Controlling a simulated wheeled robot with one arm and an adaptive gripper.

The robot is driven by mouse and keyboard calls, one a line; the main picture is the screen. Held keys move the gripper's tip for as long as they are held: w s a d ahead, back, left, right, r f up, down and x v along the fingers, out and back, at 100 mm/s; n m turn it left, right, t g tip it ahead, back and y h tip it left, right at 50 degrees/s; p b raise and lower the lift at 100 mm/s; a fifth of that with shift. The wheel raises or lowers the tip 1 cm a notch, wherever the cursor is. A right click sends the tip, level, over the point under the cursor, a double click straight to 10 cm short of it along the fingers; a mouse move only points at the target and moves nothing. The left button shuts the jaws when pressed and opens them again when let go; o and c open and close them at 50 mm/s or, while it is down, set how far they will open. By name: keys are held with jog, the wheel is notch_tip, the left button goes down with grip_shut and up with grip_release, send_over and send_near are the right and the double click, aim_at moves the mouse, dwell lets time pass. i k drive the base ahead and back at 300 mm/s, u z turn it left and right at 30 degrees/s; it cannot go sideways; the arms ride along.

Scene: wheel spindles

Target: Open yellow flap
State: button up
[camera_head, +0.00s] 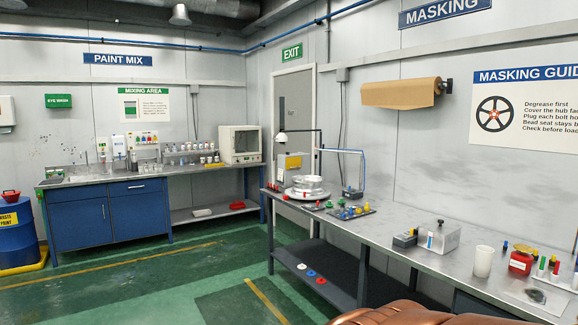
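A small yellow panel (293,161) shows on the upper part of a grey box at the far left end of the long workbench (400,225). It is the likeliest yellow flap, but it is too small to tell how it is hinged or whether it is open or shut. A silver wheel hub on a round stand (309,188) is in front of the box and hides its lower part.
A blue frame (362,168) and coloured plugs stand near the hub. A grey metal box (438,237), a white cup (483,261) and a red pot (520,261) are nearer. Green floor (165,285) is clear left of the bench. A blue cabinet (107,213) stands beyond.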

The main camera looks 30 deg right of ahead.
aim_at(294, 163)
jog(key=u, duration=0.35)
jog(key=k, duration=0.4)
jog(key=u, duration=0.5)
jog(key=i, duration=0.35)
jog(key=z, duration=1.25)
jog(key=i, duration=1.75)
jog(key=z, duration=0.8)
jog(key=i, duration=2.35)
jog(key=u, duration=0.6)
jog(key=i, duration=1.8)
jog(key=u, duration=0.55)
